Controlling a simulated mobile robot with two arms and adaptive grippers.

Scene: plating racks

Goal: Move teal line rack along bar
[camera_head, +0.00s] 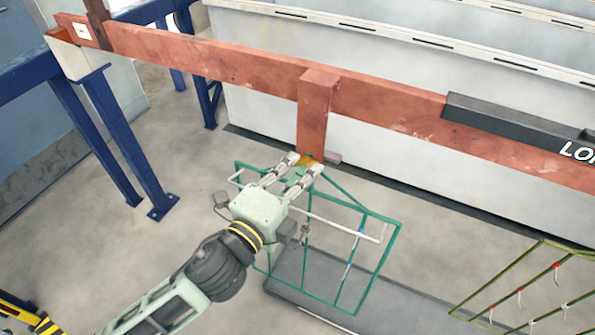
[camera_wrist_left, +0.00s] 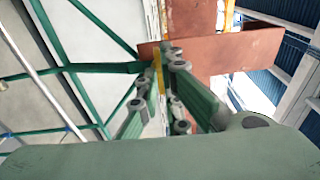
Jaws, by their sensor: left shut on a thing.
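The teal rack (camera_head: 389,255) is an open wire frame with thin white rods. It hangs below the copper-coloured bar (camera_head: 390,103) in the head view, beneath a short vertical copper piece (camera_head: 313,115). My left gripper (camera_head: 307,164) is at the rack's top edge, just under that piece, and is shut on the rack near a small yellow part. In the left wrist view the teal frame (camera_wrist_left: 105,68) runs to the fingers (camera_wrist_left: 172,95), with the copper piece (camera_wrist_left: 225,52) close beyond them. The fingers hide the exact contact. My right gripper is not in view.
An olive rack (camera_head: 495,275) with small red-topped hooks is at the lower right. A dark block with white lettering (camera_head: 515,122) lies along the bar at right. Blue posts (camera_head: 110,130) stand at left. A long grey-white tank wall (camera_head: 400,150) runs behind the bar.

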